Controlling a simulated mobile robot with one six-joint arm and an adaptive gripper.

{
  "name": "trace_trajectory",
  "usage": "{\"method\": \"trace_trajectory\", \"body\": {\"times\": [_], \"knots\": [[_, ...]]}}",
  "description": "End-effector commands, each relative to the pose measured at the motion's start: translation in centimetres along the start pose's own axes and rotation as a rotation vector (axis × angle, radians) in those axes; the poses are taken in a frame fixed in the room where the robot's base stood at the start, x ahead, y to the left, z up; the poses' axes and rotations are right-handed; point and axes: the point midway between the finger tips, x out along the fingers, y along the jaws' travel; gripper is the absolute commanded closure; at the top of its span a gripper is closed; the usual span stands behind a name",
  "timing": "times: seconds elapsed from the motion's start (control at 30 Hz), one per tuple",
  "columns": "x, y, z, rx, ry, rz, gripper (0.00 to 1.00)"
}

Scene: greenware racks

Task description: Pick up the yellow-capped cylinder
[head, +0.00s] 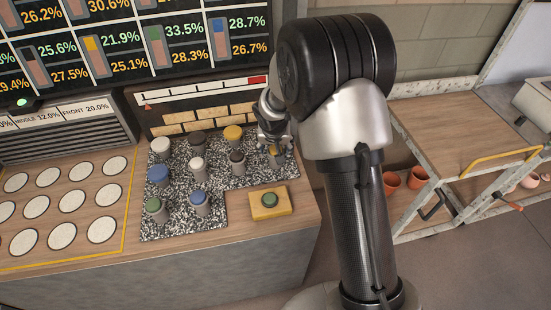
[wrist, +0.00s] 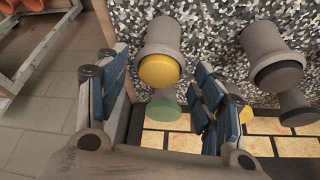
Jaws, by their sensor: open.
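In the wrist view a grey cylinder with a yellow cap (wrist: 160,70) lies between my gripper's fingers, with visible gaps to both sides. In the head view this yellow-capped cylinder (head: 275,151) stands at the right end of the speckled mat, partly covered by my gripper (head: 272,140). My gripper, also in the wrist view (wrist: 162,78), is open and holds nothing. A second yellow-capped cylinder (head: 233,133) stands in the back row; a yellow edge also shows behind the right finger in the wrist view.
A green-capped cylinder (wrist: 164,112) stands beyond the yellow cap. Dark-capped cylinders (wrist: 280,75) stand to the right in the wrist view. A sloped panel with tan tiles (head: 210,118) rises behind the mat (head: 230,180).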

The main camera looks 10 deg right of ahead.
Motion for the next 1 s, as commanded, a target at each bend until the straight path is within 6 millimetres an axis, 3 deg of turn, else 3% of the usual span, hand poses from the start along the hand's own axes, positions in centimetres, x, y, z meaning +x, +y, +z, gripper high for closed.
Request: {"method": "trace_trajectory", "body": {"times": [0.23,0.53,0.77,1.0], "knots": [[1.4,0.1,0.1,0.0,-0.001,0.001,0.39],[5.6,0.2,0.4,-0.001,0.001,0.0,0.39],[5.7,0.2,0.3,0.0,0.002,-0.001,0.39],[5.7,0.2,0.3,0.0,0.002,0.0,0.54]]}}
